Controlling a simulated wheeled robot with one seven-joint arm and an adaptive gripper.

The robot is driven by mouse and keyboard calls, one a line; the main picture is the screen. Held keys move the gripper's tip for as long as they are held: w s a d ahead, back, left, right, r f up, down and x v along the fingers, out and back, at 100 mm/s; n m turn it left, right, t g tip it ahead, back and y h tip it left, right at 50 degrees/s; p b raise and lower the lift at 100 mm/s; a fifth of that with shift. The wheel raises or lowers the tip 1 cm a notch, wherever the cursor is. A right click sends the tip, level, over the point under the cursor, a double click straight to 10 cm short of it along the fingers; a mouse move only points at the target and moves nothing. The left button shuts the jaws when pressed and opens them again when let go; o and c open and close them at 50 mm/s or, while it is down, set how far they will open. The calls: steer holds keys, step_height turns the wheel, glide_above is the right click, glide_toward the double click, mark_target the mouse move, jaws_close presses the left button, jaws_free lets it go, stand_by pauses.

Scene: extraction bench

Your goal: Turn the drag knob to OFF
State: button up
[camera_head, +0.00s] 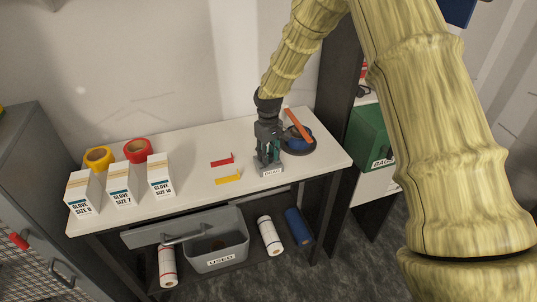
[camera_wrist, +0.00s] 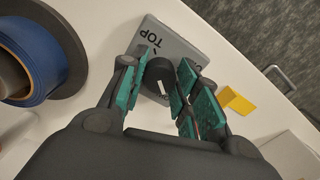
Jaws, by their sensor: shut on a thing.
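The drag knob (camera_wrist: 158,70) is a dark round knob with a white pointer mark, on a grey plate (camera_wrist: 183,42). The plate carries the letters "TOP" and another label partly hidden by my fingers. In the head view a "DRAG" label (camera_head: 271,171) shows at the front of the unit, and my gripper (camera_head: 268,158) hides the knob there. My gripper (camera_wrist: 166,72) points down with its green-padded fingers on either side of the knob, shut on it. The pointer's exact setting cannot be read.
A blue roll (camera_wrist: 38,62) on a dark round base stands close beside the plate, with an orange bar (camera_head: 297,126) over it. Yellow (camera_head: 227,180) and red (camera_head: 222,161) pieces lie left of the gripper. Glove boxes (camera_head: 118,186) and tape rolls (camera_head: 137,150) stand at the bench's left.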

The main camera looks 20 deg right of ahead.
steer(key=n, duration=0.3)
steer(key=shift+w+d+r+n, duration=0.1)
steer(key=shift+n, duration=0.2)
steer(key=n, duration=0.4)
steer(key=shift+n+p, duration=0.3)
steer(key=shift+p, duration=0.05)
steer(key=n, duration=0.4)
steer(key=shift+w+d+p, duration=0.1)
steer(key=shift+p, duration=0.2)
steer(key=shift+n+p, duration=0.3)
steer(key=shift+n, duration=1.9)
steer(key=shift+w, duration=0.1)
steer(key=o, duration=1)
